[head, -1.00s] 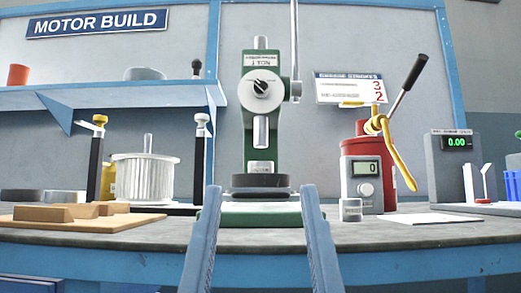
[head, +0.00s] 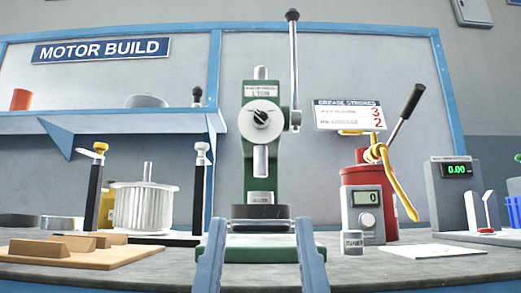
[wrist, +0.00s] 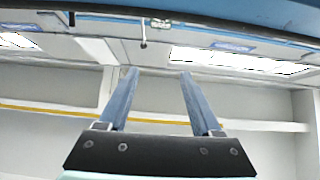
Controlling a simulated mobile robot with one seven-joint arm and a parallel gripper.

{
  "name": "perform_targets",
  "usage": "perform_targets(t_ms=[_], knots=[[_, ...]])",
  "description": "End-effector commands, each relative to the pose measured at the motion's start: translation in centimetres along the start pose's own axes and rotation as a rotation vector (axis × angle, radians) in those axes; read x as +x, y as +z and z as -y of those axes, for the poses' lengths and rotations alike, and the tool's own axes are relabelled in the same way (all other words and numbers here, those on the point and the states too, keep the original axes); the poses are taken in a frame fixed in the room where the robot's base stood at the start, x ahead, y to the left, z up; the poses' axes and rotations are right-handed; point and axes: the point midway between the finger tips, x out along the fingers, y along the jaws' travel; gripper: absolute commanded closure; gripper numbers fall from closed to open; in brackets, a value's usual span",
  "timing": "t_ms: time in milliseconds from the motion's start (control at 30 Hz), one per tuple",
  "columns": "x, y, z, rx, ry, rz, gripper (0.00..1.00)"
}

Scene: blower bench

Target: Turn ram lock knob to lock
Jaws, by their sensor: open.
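The ram lock knob (head: 261,117) is a small black pointer knob on a round white dial at the front of the green arbor press (head: 250,170). The press stands in the middle of the bench, its ram (head: 260,158) hanging below the dial, clear of the dark block under it. My gripper (head: 259,222) is open and empty, its two blue fingers in front of the press base, below and apart from the knob. The wrist view also shows the open fingers (wrist: 156,75), with nothing between them. The knob cannot be made out there.
The press lever (head: 294,70) stands upright right of the dial. A red grease pump (head: 366,190) with a yellow hose is to the right. A finned motor housing (head: 143,208) between two posts and wooden blocks (head: 72,250) are to the left. The air before the dial is free.

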Motion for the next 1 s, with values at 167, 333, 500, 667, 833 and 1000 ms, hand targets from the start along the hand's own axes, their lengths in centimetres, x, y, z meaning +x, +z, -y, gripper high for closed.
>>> perform_targets(t_ms=[167,333,500,667,833,1000], knots=[[4.4,-4.2,-0.1,0.002,0.000,0.000,0.34],[8.3,-7.8,-0.1,0.004,0.000,0.000,0.34],[12.1,-11.4,-0.1,0.006,0.000,0.001,0.34],[15.6,-14.4,-0.3,0.000,0.002,0.006,0.34],[19.4,-17.1,-0.5,-0.023,0.009,0.019,0.34],[23.2,-18.6,-1.0,-0.083,0.023,0.051,0.34]])
